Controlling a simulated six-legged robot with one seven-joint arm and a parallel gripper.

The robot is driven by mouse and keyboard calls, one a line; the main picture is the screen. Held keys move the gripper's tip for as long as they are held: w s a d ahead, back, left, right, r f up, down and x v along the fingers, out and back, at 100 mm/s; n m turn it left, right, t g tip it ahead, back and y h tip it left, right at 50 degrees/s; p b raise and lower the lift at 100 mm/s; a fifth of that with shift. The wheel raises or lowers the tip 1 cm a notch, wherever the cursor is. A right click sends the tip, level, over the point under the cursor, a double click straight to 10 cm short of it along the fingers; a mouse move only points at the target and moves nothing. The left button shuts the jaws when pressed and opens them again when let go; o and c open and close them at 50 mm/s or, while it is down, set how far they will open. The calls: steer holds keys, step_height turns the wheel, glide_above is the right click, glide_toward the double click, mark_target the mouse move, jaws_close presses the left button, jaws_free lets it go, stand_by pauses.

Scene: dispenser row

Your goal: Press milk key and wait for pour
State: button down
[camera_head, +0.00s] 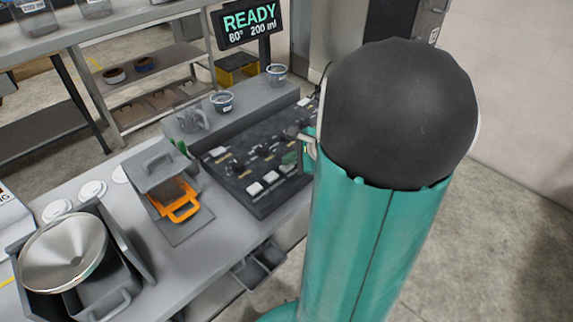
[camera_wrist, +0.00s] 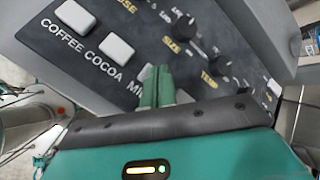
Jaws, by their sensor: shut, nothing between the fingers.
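The dark control panel (camera_head: 236,170) slopes on the counter in the head view, with several white keys along its front. The wrist view shows the panel close up, with the coffee key (camera_wrist: 75,15) and cocoa key (camera_wrist: 117,46). The milk key (camera_wrist: 146,73) is mostly hidden behind my fingers, and its label is cut off after "MI". My gripper (camera_wrist: 157,86) is shut and empty, its green fingertips over the milk key's spot. I cannot tell whether they touch or press it. The display (camera_head: 249,22) reads READY and 200 ml.
Size and temp knobs (camera_wrist: 190,51) lie just beyond my fingers. Two cups (camera_head: 222,102) (camera_head: 276,74) stand on the ledge behind the panel. An orange-handled holder (camera_head: 180,203) and a metal funnel (camera_head: 62,250) are on the counter to the left. My arm covers the panel's right end.

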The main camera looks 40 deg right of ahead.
mark_target(290, 168)
stand_by(0.6)
steer(key=shift+r, duration=0.75)
steer(key=shift+r, duration=2.55)
steer(key=shift+a, duration=0.1)
steer(key=s+a+r+n+g, duration=0.1)
steer(key=s+a+r+n, duration=0.1)
steer(key=a+n, duration=0.6)
steer(key=s+a+r+n+g+h, duration=0.1)
steer(key=s+a+n, duration=0.3)
steer(key=a+n, duration=0.4)
steer(key=s+a+r+n+g+h, duration=0.1)
steer(key=s+a+r+n, duration=0.1)
steer(key=a+n, duration=0.6)
steer(key=s+a, duration=0.1)
steer(key=a, duration=0.2)
steer(key=shift+s+r, duration=0.25)
steer(key=shift+r, duration=0.15)
